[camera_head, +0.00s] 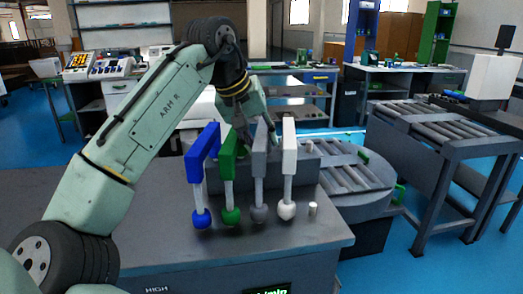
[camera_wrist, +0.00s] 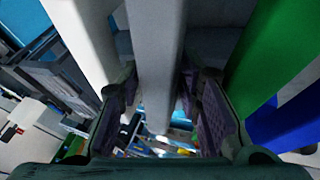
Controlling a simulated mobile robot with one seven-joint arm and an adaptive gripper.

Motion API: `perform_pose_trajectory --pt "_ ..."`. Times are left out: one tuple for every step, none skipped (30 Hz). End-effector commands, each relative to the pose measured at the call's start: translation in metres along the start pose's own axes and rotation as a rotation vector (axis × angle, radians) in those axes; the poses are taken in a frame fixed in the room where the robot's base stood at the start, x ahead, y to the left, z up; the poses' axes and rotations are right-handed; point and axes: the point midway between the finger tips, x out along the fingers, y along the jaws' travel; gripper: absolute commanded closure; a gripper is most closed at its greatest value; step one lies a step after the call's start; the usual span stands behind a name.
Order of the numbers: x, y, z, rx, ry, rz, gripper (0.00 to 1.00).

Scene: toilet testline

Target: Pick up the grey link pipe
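The grey link pipe (camera_head: 259,170) stands upright on the dark grey bench, between the green link pipe (camera_head: 228,175) and the white link pipe (camera_head: 289,165). My gripper (camera_head: 257,131) is at the top of the grey pipe, coming from behind and above. In the wrist view the grey pipe (camera_wrist: 156,50) runs between the two finger pads of my gripper (camera_wrist: 162,112). The fingers are apart, with small gaps seen beside the pipe. The white pipe (camera_wrist: 85,45) is to the left and the green pipe (camera_wrist: 275,50) to the right, both close to the fingers.
The blue link pipe (camera_head: 201,175) stands left of the green one. A small white peg (camera_head: 312,209) stands at the right front. The bench (camera_head: 210,258) is bare in front of the pipes. A roller conveyor (camera_head: 355,178) curves away at the right.

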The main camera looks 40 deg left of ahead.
Motion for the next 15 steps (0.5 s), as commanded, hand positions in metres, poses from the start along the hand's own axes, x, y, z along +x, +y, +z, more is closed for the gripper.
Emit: perform_pose_trajectory --pt "0.0035 -0.0001 0.0 -0.001 0.0 0.0 0.68" --pt "0.005 0.0 -0.0001 -0.001 0.001 0.001 0.68" --pt "0.0062 0.0 0.0 -0.001 0.001 0.001 0.68" --pt "0.0067 0.0 0.0001 0.0 0.001 0.001 0.68" --pt "0.0069 0.0 0.0001 0.0 0.001 0.001 0.68" --pt "0.0069 0.0 0.0001 0.0 0.001 0.002 0.68" --pt "0.0068 0.0 0.0001 0.0 0.001 0.002 0.68" --pt "0.0068 0.0 0.0001 0.0 0.001 0.002 0.68" --pt "0.0067 0.0 0.0001 0.0 0.001 0.002 0.69" --pt "0.0067 0.0 0.0001 0.0 0.001 0.002 0.71" --pt "0.0066 0.0 0.0001 0.0 0.001 0.002 0.73" --pt "0.0066 0.0001 0.0001 0.0 0.001 0.002 0.75" --pt "0.0066 0.0001 0.0 0.0 0.001 0.001 0.77" --pt "0.0065 0.0001 0.0 0.0 0.001 0.002 0.79" --pt "0.0065 0.0001 0.0 0.0 0.001 0.001 0.82"
